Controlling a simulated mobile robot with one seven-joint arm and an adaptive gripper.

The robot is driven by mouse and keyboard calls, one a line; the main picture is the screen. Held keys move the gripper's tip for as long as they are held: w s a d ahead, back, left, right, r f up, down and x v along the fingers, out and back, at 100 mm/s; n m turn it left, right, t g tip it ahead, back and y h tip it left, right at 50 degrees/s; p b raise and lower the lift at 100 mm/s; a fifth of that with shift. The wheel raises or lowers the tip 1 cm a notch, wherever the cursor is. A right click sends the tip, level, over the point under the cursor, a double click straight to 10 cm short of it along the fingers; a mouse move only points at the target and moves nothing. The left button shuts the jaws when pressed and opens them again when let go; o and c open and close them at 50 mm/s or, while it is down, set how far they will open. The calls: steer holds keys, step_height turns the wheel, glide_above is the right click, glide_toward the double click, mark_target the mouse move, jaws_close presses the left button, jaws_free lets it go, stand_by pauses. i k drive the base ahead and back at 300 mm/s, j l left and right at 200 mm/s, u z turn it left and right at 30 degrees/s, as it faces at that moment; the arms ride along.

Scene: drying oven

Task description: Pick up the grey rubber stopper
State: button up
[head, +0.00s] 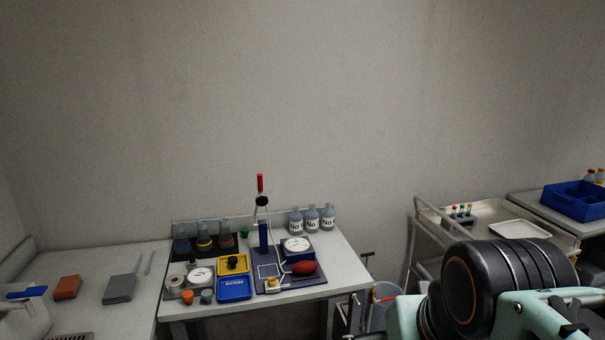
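A small grey piece that looks like the grey rubber stopper (206,297) sits near the front edge of the middle table. It stands just right of a small orange stopper-like piece (187,298) and left of a blue tray (234,290). It is small in the picture, so its exact shape is hard to tell. My gripper is not in view. Only links of my arm show at the lower right, well to the right of the middle table.
A yellow tray (233,265), white dials, a stand with a red-tipped rod (260,184) and a red bulb (304,268) crowd the table around the stopper. Bottles (312,219) stand behind. A metal cart (480,222) is at right; a left bench (90,270) holds an orange block.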

mark_target(207, 295)
steer(key=i+u, duration=0.1)
steer(key=u, duration=0.65)
steer(key=i+u, duration=0.8)
steer(key=i+l, duration=0.05)
steer(key=l, duration=0.05)
